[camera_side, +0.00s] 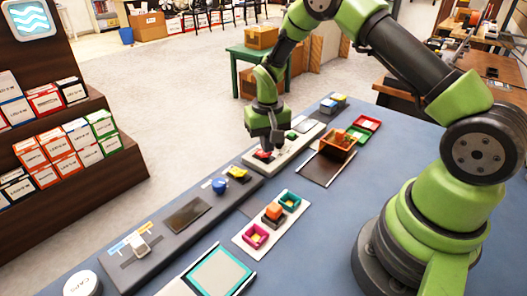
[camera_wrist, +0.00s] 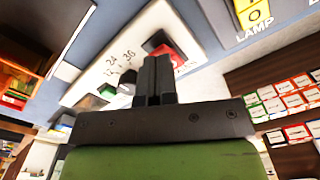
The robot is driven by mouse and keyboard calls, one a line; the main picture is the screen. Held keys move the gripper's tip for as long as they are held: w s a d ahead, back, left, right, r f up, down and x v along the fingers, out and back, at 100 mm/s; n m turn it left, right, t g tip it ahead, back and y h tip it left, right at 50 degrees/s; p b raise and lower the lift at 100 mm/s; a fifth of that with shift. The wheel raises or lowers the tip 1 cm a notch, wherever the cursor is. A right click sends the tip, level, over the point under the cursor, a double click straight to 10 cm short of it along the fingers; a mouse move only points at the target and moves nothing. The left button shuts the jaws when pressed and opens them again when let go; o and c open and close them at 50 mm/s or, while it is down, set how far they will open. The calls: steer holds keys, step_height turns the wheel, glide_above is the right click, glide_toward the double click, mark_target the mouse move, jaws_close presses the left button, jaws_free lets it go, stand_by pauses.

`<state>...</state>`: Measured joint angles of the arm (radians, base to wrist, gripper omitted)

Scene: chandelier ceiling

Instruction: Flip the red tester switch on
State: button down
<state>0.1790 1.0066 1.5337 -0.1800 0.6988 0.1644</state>
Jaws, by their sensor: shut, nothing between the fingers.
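The red tester switch (camera_side: 263,155) sits at the near end of a white panel (camera_side: 284,153) on the blue bench. In the wrist view the red switch (camera_wrist: 164,49) shows on a dark base, just beyond my fingertips and partly hidden by them. Its exact tilt cannot be told. My gripper (camera_side: 266,147) points down over the switch, fingers together and empty. In the wrist view my gripper (camera_wrist: 153,60) overlaps the switch's edge; whether it touches cannot be told. The white panel (camera_wrist: 125,55) carries printed numbers and a green part (camera_wrist: 107,91).
An orange-brown box (camera_side: 338,145) stands right of the panel. Small coloured trays (camera_side: 256,236) lie nearer the front.

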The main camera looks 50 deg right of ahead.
steer(key=shift+f, duration=0.7)
stand_by(0.3)
steer(key=shift+r, duration=3.5)
